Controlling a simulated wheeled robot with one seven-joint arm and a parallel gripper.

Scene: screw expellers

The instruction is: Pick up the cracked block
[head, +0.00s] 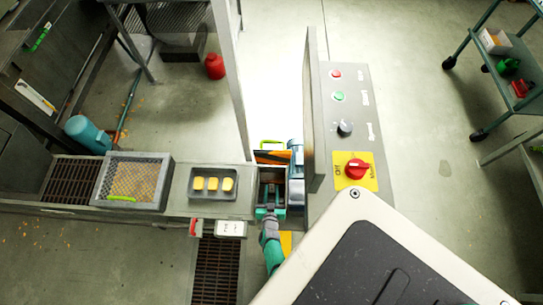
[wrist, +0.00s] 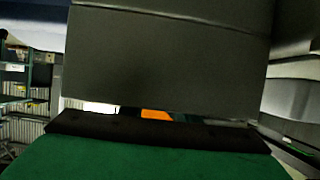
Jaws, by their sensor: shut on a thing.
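My gripper (head: 270,188) is teal with dark jaws and stands at the right end of the grey bench, left of the upright grey panel. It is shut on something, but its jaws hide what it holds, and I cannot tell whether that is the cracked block. In the wrist view a dark grey surface (wrist: 165,55) fills the middle above a green, black-edged part, with a small orange patch (wrist: 155,115) between.
A mesh-topped box (head: 131,182) stands left of the tray. A red container (head: 215,66) stands on the floor behind. Open floor lies beyond the panel.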

